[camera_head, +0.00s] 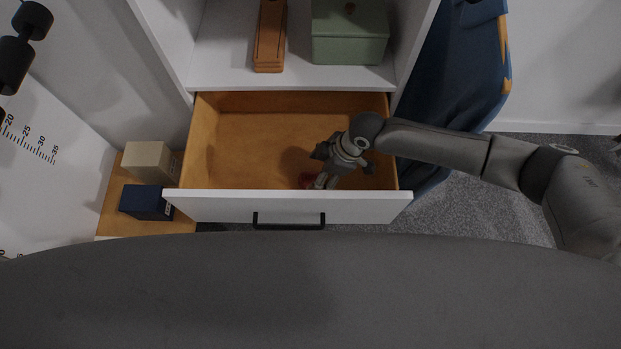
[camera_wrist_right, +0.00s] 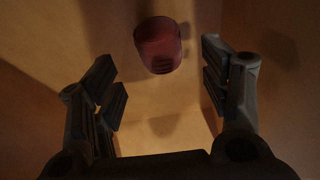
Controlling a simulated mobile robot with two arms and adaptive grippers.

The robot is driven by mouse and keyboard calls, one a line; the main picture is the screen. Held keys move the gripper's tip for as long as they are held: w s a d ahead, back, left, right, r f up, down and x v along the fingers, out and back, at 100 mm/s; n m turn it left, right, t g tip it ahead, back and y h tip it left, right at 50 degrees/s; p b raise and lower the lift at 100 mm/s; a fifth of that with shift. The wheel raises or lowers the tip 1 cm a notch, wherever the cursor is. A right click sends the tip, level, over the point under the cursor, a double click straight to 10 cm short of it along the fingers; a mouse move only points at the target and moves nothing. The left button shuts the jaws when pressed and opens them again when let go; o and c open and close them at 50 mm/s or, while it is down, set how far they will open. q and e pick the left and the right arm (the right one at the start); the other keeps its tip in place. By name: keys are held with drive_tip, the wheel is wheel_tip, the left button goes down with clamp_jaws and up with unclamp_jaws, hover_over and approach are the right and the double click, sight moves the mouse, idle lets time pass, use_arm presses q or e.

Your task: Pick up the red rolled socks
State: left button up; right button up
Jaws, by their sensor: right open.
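The red rolled socks (camera_wrist_right: 158,45) are in the open drawer. My right gripper (camera_head: 326,181) reaches down into the drawer from the right. In the right wrist view its two fingers (camera_wrist_right: 163,92) are apart and empty, with the socks beyond the tips and roughly centred between them. A gap shows between the socks and both fingers. My left gripper is not in view.
The wooden drawer (camera_head: 240,150) has a white front with a black handle (camera_head: 288,226). Above it, a shelf holds a green box (camera_head: 349,48) and a long brown box (camera_head: 269,40). A beige box (camera_head: 150,160) and a dark blue box (camera_head: 146,203) stand left of the drawer.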

sight(315, 178)
drive_tip(key=x, duration=0.4)
drive_tip(key=shift+d+f, duration=0.15)
drive_tip(key=shift+f, duration=0.35)
drive_tip(key=shift+c, duration=0.3)
drive_tip(key=c, duration=1)
drive_tip(key=shift+r, duration=0.1)
